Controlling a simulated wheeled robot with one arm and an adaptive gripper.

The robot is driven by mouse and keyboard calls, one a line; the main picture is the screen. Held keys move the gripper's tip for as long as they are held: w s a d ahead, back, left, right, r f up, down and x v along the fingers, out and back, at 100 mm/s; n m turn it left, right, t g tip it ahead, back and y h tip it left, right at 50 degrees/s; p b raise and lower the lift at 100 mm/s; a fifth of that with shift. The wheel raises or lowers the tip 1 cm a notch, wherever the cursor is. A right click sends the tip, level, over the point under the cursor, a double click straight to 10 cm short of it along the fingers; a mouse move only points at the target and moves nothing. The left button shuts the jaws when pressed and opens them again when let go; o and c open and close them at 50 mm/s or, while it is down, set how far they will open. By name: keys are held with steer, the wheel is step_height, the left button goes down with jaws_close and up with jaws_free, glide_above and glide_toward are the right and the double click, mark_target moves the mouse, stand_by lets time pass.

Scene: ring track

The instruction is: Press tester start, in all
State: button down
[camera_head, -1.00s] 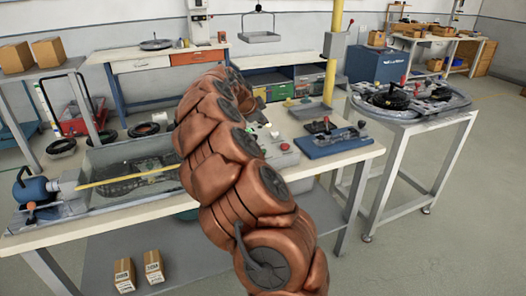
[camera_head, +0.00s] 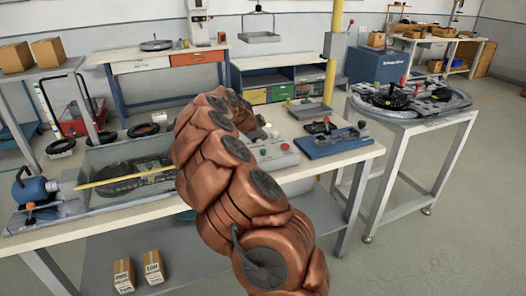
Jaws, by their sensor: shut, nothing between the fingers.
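The tester is a grey box (camera_head: 272,156) on the front workbench, partly hidden behind my copper-coloured arm. My arm reaches over the bench and bends down behind itself. A small grey part at its far end, seemingly my gripper (camera_head: 261,121), shows just behind and left of the green button; it is shut and empty. The fingertips and the tester's left part are hidden, so contact with a button cannot be told.
A blue fixture (camera_head: 332,142) stands right of the tester. A grey tray (camera_head: 120,190) with a yellow rod lies to the left, beside a blue motor (camera_head: 33,190). A side table (camera_head: 425,117) holds a round track at right. The floor at right is clear.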

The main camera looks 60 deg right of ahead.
mark_target(263, 152)
steer(key=shift+f+b, duration=1.05)
steer(key=shift+f, duration=0.35)
